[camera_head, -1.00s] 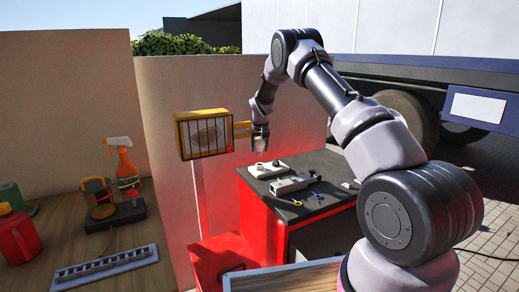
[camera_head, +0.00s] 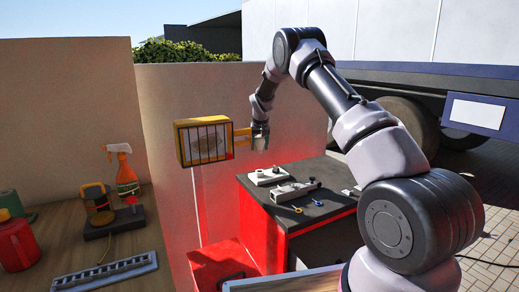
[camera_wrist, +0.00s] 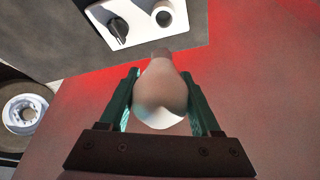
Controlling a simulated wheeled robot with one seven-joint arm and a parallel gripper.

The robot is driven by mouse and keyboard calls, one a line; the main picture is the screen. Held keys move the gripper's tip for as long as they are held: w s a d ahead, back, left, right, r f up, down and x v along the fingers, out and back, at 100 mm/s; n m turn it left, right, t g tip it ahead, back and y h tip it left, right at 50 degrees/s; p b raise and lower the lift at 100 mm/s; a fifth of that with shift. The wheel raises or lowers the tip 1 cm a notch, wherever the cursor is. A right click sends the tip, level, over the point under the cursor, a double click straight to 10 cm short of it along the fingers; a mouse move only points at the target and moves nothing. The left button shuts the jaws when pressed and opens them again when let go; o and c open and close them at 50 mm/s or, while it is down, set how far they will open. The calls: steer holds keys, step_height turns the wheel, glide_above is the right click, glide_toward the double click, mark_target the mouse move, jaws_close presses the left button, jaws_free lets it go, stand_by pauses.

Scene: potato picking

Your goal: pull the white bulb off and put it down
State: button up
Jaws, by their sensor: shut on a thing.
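My gripper (camera_wrist: 160,100) is shut on the white bulb (camera_wrist: 161,88), with one teal finger on either side of its round part. In the wrist view the bulb's narrow neck points towards a white fixture (camera_wrist: 118,32) with a round socket (camera_wrist: 163,14) and a dark knob. The neck's end is apart from the socket. In the head view my gripper (camera_head: 261,138) hangs above the dark bench top, over the white fixture (camera_head: 268,176). The bulb is too small to make out there.
A yellow caged lamp box (camera_head: 202,141) stands close left of my gripper. The dark-topped bench (camera_head: 325,170) also holds a grey device (camera_head: 295,190) and small coloured items. A wooden table (camera_head: 60,225) at left carries a spray bottle (camera_head: 125,172) and a red container (camera_head: 16,240).

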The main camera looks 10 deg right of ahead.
steer(key=shift+r, duration=0.85)
steer(key=shift+r, duration=1.5)
